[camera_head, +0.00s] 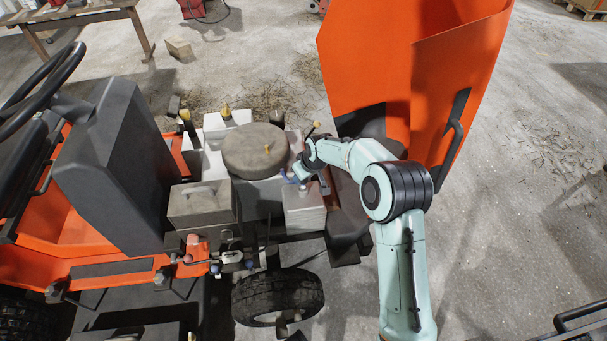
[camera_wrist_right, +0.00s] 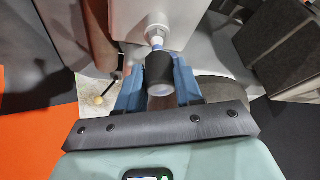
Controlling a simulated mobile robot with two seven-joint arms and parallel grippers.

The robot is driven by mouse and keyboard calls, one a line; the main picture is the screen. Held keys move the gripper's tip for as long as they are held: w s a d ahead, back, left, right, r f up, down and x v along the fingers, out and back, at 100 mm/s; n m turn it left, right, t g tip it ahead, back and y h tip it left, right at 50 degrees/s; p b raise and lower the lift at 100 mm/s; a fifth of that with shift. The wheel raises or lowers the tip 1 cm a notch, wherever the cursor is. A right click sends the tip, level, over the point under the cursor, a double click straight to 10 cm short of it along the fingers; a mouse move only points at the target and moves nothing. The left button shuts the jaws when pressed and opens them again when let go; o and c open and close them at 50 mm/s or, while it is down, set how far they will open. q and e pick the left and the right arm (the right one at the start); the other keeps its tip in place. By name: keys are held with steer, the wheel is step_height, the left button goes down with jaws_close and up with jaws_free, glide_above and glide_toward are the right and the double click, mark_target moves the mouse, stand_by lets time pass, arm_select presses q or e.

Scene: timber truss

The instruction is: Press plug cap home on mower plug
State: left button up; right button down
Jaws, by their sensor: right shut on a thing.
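The mower plug (camera_wrist_right: 157,40), white with a blue band, sticks out of a pale grey engine block in the right wrist view. The plug cap (camera_wrist_right: 159,70), a short black sleeve, is in line with the plug, its far end at the plug's outer end. How far the plug reaches inside the cap is hidden. My right gripper (camera_wrist_right: 160,78) has its blue fingers shut on the cap, one on each side. In the head view my right gripper (camera_head: 291,176) is at the engine's right side; the cap and plug are too small or hidden there. My left gripper is not in view.
The engine has a round grey cover (camera_head: 254,150) and a grey box (camera_head: 200,205) to its left. The raised orange hood (camera_head: 410,70) stands close behind my right arm. A front wheel (camera_head: 277,292) is below. Bare concrete floor (camera_head: 530,200) lies to the right.

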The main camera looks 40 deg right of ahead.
steer(key=shift+f+b, duration=0.65)
steer(key=shift+f, duration=0.45)
steer(key=c, duration=0.7)
jaws_free()
steer(key=shift+o, duration=0.2)
